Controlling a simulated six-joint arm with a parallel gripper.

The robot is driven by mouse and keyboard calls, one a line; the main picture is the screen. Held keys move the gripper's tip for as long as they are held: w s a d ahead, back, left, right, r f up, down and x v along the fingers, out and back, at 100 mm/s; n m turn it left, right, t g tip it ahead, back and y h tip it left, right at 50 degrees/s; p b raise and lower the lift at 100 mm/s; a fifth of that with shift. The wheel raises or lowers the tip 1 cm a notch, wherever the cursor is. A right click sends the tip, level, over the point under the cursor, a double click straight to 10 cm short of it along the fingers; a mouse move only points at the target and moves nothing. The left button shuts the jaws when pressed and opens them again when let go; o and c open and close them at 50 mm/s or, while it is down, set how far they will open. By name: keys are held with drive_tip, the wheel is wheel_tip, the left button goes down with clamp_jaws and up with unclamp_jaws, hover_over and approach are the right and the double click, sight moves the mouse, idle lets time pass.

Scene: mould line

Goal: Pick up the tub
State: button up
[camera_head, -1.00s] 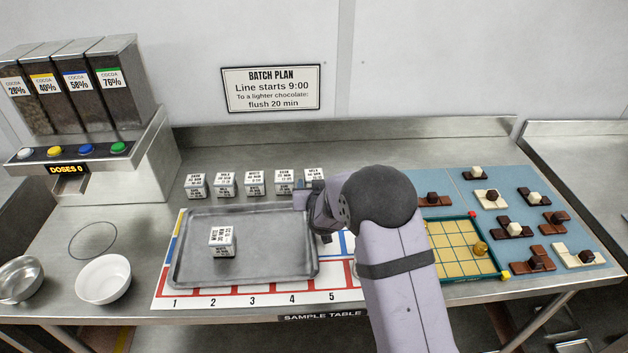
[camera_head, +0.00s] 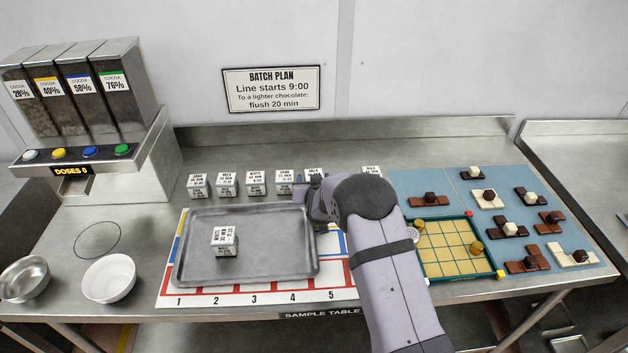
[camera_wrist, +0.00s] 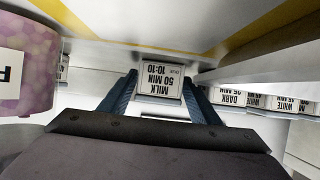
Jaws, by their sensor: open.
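A small white tub (camera_wrist: 160,78) labelled MILK 50 MIN 10:10 shows upside down in the wrist view, framed by the two blue fingers of my gripper (camera_wrist: 161,92). The fingers are apart, one on each side of it; I cannot tell whether they touch it. In the head view my gripper (camera_head: 312,188) is at the back row, right of the tray, and partly hides a tub (camera_head: 313,174) there. Several similar tubs (camera_head: 256,183) stand left of it, and one tub (camera_head: 372,172) shows behind my arm. Another tub (camera_head: 224,240) stands on the tray.
The grey tray (camera_head: 200,275) lies on a numbered mat (camera_head: 240,299). A dispenser (camera_head: 100,160) and two bowls, one white (camera_head: 108,280) and one steel (camera_head: 22,280), are at the left. A gridded board (camera_head: 448,248) and a blue mat (camera_head: 512,255) with chocolate pieces are at the right.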

drive_tip(key=c, duration=0.9)
drive_tip(key=shift+r, duration=0.1)
drive_tip(key=shift+c, duration=0.2)
